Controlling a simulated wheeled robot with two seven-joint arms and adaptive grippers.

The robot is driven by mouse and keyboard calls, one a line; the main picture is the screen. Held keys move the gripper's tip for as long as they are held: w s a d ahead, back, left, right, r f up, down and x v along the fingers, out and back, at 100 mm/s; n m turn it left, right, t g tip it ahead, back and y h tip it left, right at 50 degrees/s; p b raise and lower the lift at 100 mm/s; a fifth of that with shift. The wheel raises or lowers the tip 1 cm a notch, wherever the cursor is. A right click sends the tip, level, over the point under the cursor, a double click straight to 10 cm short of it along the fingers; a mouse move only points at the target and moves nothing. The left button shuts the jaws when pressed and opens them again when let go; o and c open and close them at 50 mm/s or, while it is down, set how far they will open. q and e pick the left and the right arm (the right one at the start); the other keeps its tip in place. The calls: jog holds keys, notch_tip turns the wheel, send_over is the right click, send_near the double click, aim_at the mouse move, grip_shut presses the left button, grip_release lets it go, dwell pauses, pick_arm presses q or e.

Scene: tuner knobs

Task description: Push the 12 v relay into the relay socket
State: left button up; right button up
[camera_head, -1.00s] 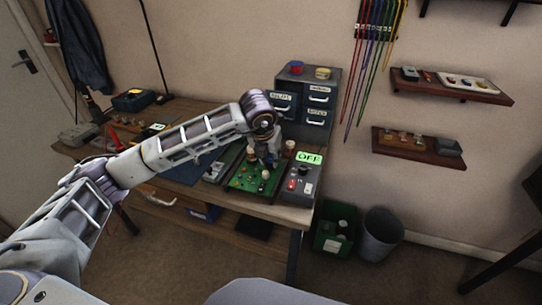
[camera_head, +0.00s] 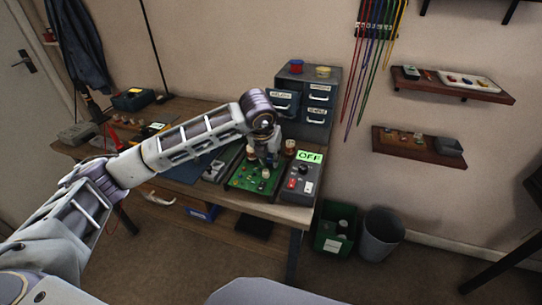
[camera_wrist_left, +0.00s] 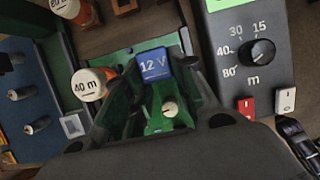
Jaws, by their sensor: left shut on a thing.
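The 12 V relay (camera_wrist_left: 154,65) is a blue block with a white label. It shows in the left wrist view between the fingertips of my left gripper (camera_wrist_left: 154,76), which is shut on it. In the head view my left gripper (camera_head: 266,161) points down over the rear part of the green circuit board (camera_head: 246,182), and the relay is too small to make out there. The relay socket is not distinguishable; the gripper and relay cover that part of the board. I cannot tell whether the relay touches the socket. My right gripper is not in view.
A grey control box (camera_head: 299,184) with a knob, switches and a green OFF display (camera_head: 309,156) stands right of the board. A white-topped 40 m part (camera_wrist_left: 88,85) is close left of the gripper. A drawer cabinet (camera_head: 306,98) stands behind.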

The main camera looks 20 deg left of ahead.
pick_arm(q)
jog(key=shift+f, duration=0.1)
dwell(0.3)
dwell(0.3)
jog(key=o, duration=1.1)
jog(key=shift+v, duration=6)
jog(key=shift+d, duration=0.1)
notch_tip(320, 180, up, 9)
jog(key=p, duration=0.9)
jog(key=shift+r+p, duration=0.4)
jog(key=shift+r, duration=0.05)
